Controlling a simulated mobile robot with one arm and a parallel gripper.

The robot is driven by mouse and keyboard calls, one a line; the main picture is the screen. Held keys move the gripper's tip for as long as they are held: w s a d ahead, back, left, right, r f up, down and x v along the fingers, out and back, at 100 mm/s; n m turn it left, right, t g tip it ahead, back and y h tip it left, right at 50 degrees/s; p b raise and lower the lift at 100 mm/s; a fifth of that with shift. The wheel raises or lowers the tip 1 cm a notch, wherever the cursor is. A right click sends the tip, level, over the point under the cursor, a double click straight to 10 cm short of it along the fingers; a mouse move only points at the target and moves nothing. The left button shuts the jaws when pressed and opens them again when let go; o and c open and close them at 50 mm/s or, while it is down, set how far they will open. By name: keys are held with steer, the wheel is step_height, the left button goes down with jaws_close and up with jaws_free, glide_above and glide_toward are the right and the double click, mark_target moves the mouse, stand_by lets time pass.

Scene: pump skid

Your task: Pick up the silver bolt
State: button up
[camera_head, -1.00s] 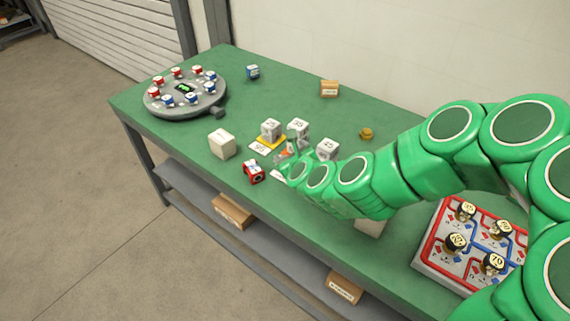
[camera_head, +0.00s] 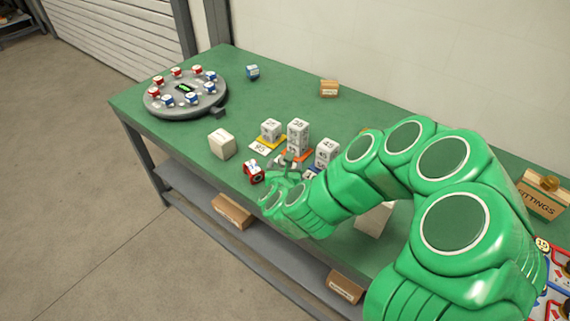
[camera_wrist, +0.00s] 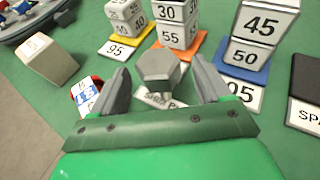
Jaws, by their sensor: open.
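The silver bolt (camera_wrist: 158,67) shows in the wrist view as a grey hexagonal head above a partly hidden white label on the green table. It lies between the two fingers of my gripper (camera_wrist: 160,66), with a visible gap on each side. My gripper is open, and I see no contact with the bolt. In the head view my gripper (camera_head: 285,171) is low near the table's front edge, beside a red block (camera_head: 253,172). I cannot make out the bolt clearly there.
Numbered block stacks stand just behind my gripper on yellow, orange (camera_wrist: 185,48) and blue (camera_wrist: 245,68) mats. A cream block (camera_head: 222,143) stands to the left. A round device with red and blue pieces (camera_head: 187,95) is at the far left. The table's back middle is mostly clear.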

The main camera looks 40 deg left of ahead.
steer(key=shift+x, duration=0.95)
steer(key=c, duration=1.1)
steer(key=shift+r, duration=0.1)
steer(key=shift+r, duration=4.95)
